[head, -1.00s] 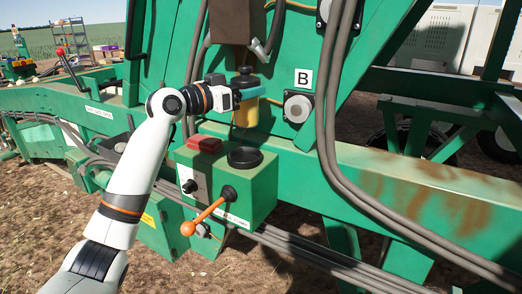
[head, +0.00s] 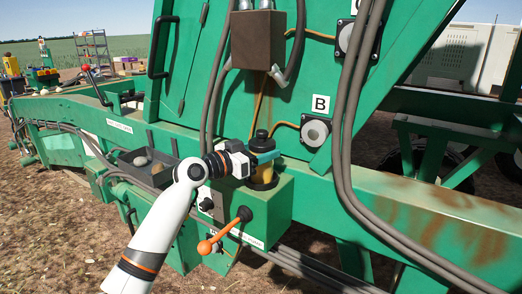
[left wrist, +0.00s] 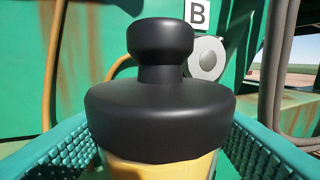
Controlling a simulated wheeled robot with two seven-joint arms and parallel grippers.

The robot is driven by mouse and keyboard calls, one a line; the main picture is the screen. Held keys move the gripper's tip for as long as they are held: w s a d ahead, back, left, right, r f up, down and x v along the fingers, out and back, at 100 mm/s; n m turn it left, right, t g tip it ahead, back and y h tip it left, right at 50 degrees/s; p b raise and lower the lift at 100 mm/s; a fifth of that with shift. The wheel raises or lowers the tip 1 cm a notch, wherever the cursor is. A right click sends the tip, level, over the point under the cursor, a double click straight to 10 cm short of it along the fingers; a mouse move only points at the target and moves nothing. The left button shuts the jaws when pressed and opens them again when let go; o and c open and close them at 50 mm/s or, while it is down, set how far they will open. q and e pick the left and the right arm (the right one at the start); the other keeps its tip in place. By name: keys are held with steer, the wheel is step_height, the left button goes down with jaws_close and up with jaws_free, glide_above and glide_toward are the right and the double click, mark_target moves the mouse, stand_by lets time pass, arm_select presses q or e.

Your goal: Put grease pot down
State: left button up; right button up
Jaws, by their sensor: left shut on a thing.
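The grease pot (head: 263,174) is yellow with a black knobbed lid, and stands upright at the top of the green box (head: 270,208). Its bottom is at the black round seat (head: 262,187) on the box; I cannot tell whether it rests there or hangs just above. My left gripper (head: 264,160) is shut on the pot just under its lid. In the left wrist view the black lid (left wrist: 160,105) fills the middle, with a textured teal finger on each side. My right gripper is not in view.
An orange-knobbed lever (head: 222,232) sticks out of the box's front. A dark tray (head: 150,168) with pale lumps lies left of the gripper. Thick grey hoses (head: 345,130) run down at right. A round fitting (head: 315,131) under the B label sits behind the pot.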

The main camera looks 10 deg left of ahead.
arm_select(q)
steer(key=o, duration=1.1)
steer(key=shift+s+a+f, duration=0.1)
steer(key=shift+s+a, duration=0.2)
steer(key=b+v, duration=0.4)
steer(key=v, duration=0.7)
steer(key=shift+s, duration=0.1)
